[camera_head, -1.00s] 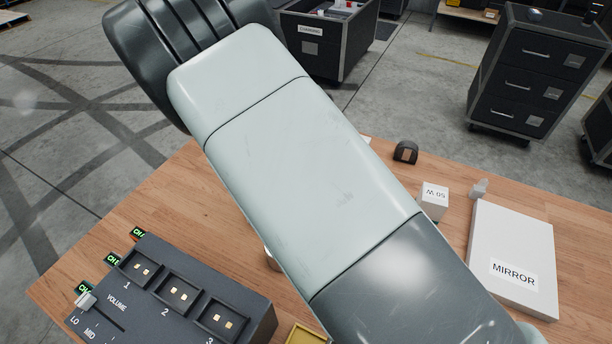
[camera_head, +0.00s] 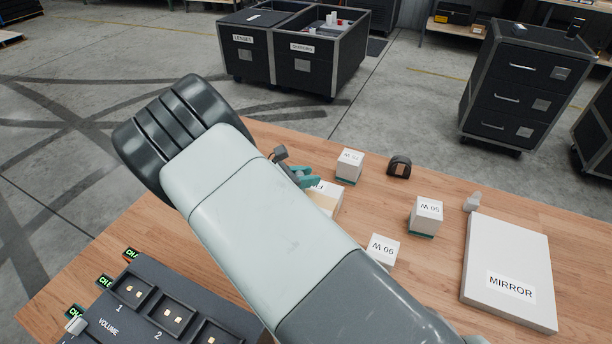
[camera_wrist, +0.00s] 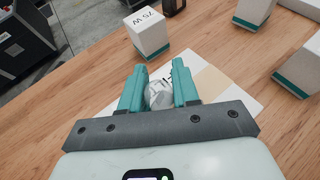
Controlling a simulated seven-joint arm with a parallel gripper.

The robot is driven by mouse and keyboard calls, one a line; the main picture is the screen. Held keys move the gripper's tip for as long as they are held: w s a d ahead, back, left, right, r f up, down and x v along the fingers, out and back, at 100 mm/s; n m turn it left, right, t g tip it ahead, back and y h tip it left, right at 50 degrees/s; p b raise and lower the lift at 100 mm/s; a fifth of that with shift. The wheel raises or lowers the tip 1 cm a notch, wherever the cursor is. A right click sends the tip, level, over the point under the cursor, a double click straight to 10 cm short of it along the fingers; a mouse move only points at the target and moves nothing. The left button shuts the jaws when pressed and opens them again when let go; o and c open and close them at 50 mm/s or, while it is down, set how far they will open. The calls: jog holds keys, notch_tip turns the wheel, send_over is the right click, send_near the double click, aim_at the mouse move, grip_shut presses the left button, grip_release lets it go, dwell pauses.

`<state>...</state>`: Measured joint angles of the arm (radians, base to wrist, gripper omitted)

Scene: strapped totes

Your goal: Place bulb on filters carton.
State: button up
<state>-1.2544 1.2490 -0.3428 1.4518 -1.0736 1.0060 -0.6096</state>
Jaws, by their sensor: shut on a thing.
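My gripper (camera_wrist: 159,80) has teal fingers shut on a whitish bulb (camera_wrist: 160,95). In the head view my gripper (camera_head: 297,175) shows just beyond my arm, and the bulb is hidden there. The filters carton (camera_head: 328,197) is a low white and tan box with a partly covered label, half hidden by my arm. In the wrist view the carton (camera_wrist: 213,82) lies under and around the fingers. I cannot tell whether the bulb touches its top.
White boxes marked in watts stand nearby: one (camera_head: 349,166) behind, one (camera_head: 426,215) to the right, one (camera_head: 382,248) in front. A dark curved object (camera_head: 399,167), a small pale piece (camera_head: 472,201) and the MIRROR box (camera_head: 507,270) lie farther right. A grey volume console (camera_head: 150,310) is front left.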

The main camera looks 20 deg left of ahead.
jog(key=o, duration=1)
jog(key=shift+f, duration=0.15)
jog(key=shift+o, duration=0.2)
jog(key=shift+r, duration=0.25)
jog(key=v, duration=1.2)
